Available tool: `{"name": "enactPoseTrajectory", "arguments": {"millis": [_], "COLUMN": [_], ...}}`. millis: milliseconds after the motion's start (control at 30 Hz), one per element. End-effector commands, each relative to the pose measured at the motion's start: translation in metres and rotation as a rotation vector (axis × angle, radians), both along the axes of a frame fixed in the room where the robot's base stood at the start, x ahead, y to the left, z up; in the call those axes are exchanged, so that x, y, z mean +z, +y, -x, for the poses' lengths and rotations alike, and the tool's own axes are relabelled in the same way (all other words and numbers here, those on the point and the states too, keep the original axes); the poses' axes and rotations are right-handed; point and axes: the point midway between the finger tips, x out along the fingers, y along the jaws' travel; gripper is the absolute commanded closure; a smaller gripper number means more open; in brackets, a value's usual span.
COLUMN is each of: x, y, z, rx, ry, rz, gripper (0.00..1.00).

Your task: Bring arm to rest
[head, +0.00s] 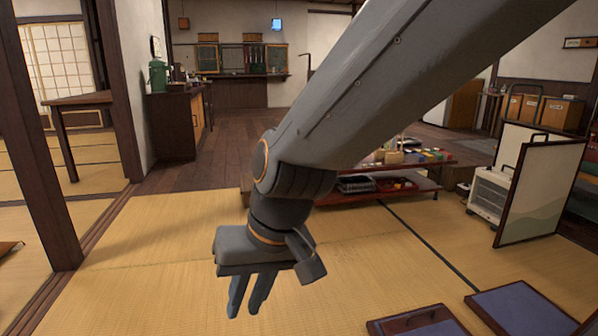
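My gripper (248,296) hangs at the end of my arm, pointing down over the tatami floor (160,250) in the middle of the head view. Its two blue-grey fingers are seen from an angle, with a narrow gap between them at most. Nothing shows between or below the fingers. The arm reaches in from the upper right and hides part of the room behind it.
A low red table (400,190) with items on it stands behind my arm. A heater (490,192) and a folding screen (541,195) are at the right. A wooden post (40,150) stands left. Open tatami surrounds the gripper.

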Motion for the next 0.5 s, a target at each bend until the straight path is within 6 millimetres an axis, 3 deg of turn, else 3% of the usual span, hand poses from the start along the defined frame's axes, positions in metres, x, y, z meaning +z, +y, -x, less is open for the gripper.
{"name": "enactPoseTrajectory", "arguments": {"millis": [100, 400, 500], "x": [0.005, 0.008, 0.019], "y": [-0.019, -0.071, -0.075], "z": [0.038, 0.107, 0.104], "rx": [0.059, 0.162, 0.138], "ry": [0.033, 0.093, 0.097], "rz": [0.05, 0.176, 0.181], "gripper": [0.81, 0.81, 0.81]}}
